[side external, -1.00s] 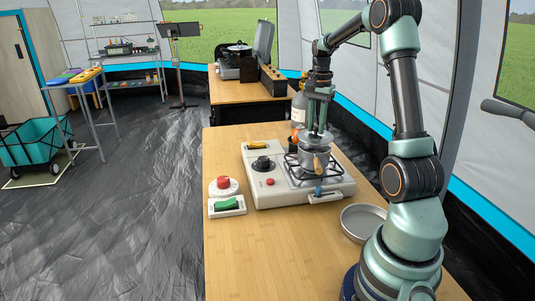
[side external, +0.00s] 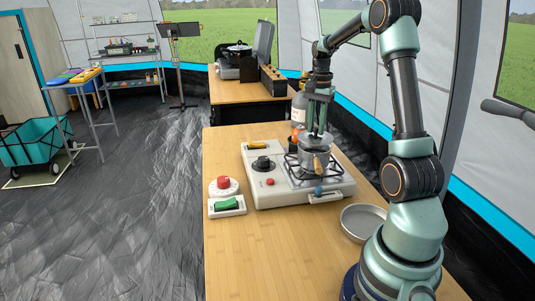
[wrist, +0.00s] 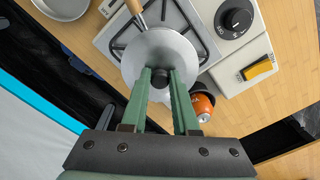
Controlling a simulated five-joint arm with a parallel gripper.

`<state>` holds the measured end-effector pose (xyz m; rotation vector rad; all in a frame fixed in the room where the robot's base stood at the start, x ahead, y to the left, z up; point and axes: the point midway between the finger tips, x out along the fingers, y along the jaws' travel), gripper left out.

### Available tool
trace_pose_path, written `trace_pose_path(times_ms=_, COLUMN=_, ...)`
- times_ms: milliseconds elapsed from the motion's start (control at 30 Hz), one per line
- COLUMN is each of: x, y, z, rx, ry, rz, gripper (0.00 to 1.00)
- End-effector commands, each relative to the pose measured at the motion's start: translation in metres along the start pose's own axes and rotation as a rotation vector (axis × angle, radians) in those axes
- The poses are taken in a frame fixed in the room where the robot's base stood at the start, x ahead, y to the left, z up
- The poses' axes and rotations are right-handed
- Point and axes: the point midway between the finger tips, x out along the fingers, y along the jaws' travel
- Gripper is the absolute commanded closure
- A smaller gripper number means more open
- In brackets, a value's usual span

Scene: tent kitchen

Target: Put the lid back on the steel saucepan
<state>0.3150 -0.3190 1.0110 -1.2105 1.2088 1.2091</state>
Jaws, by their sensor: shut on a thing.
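The steel saucepan (side external: 311,156) stands on the stove's grate, its wooden handle (side external: 317,164) towards the side camera. The round grey lid (side external: 304,141) is over the pan's mouth and hides its inside; it also fills the middle of the wrist view (wrist: 152,48). I cannot tell whether its rim touches the pan all round. My gripper (side external: 318,132) points straight down above the pan. Its two green fingers are shut on the lid's dark knob, seen in the wrist view (wrist: 163,73).
The camp stove (side external: 266,193) has a black knob (side external: 263,163). An orange can (wrist: 203,106) stands close behind the pan, with a bottle (side external: 299,108) beyond. A shallow metal dish (side external: 364,221) sits near my base. A red button (side external: 223,184) and green switch (side external: 227,204) are left. The table front (side external: 270,260) is clear.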

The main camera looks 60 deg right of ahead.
Motion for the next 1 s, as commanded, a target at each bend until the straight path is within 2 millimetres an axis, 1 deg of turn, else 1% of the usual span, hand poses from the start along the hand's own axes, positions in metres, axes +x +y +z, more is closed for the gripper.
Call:
trace_pose_path(times_ms=300, x=0.0001, y=-0.0001, z=-0.0001, rx=0.000, ry=0.000, rz=0.000, gripper=1.00)
trace_pose_path(times_ms=333, x=0.0001, y=-0.0001, z=-0.0001, rx=0.000, ry=0.000, rz=0.000, gripper=0.64)
trace_pose_path(times_ms=367, x=0.0001, y=-0.0001, z=-0.0001, rx=0.000, ry=0.000, rz=0.000, gripper=0.53)
trace_pose_path(times_ms=400, x=0.0001, y=-0.0001, z=-0.0001, rx=0.000, ry=0.000, rz=0.000, gripper=0.38)
trace_pose_path(times_ms=633, x=0.0001, y=-0.0001, z=-0.0001, rx=0.000, ry=0.000, rz=0.000, gripper=0.37)
trace_pose_path(times_ms=667, x=0.0002, y=0.0000, z=-0.0001, rx=0.000, ry=0.000, rz=0.000, gripper=0.29)
trace_pose_path(times_ms=700, x=0.0002, y=0.0000, z=-0.0001, rx=0.000, ry=0.000, rz=0.000, gripper=0.14)
trace_pose_path(times_ms=733, x=0.0002, y=0.0000, z=-0.0001, rx=0.000, ry=0.000, rz=0.000, gripper=0.07)
trace_pose_path(times_ms=1000, x=0.0001, y=0.0000, z=-0.0001, rx=0.000, ry=0.000, rz=0.000, gripper=0.07)
